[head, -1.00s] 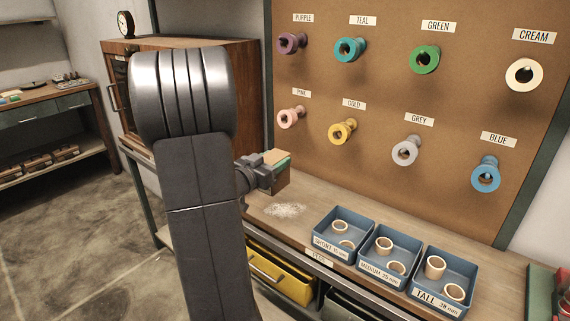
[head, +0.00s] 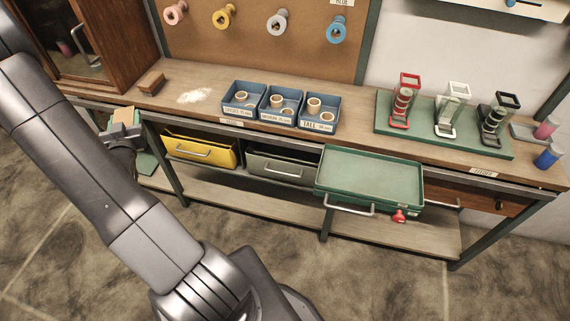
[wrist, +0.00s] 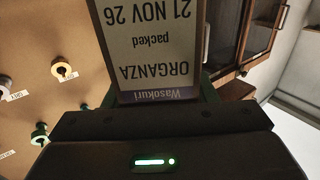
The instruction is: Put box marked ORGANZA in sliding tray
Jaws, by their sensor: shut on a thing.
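My gripper (head: 124,134) is shut on the box marked ORGANZA (head: 116,117), near the bench's left end in the head view. In the wrist view the box (wrist: 150,50) fills the upper middle, and its label reads upside down with ORGANZA, "packed" and "21 NOV 26". The green sliding tray (head: 372,172) sticks out from under the right half of the bench. It looks empty, with a metal handle and a red knob at its front. My gripper and the box are well to the left of the tray, apart from it.
The wooden bench top (head: 205,110) carries blue bins (head: 243,98) of rings, a brown block (head: 151,82) and several small stands on a green board (head: 385,118). A yellow drawer (head: 200,151) and a grey drawer (head: 283,165) sit left of the tray. The floor in front is clear.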

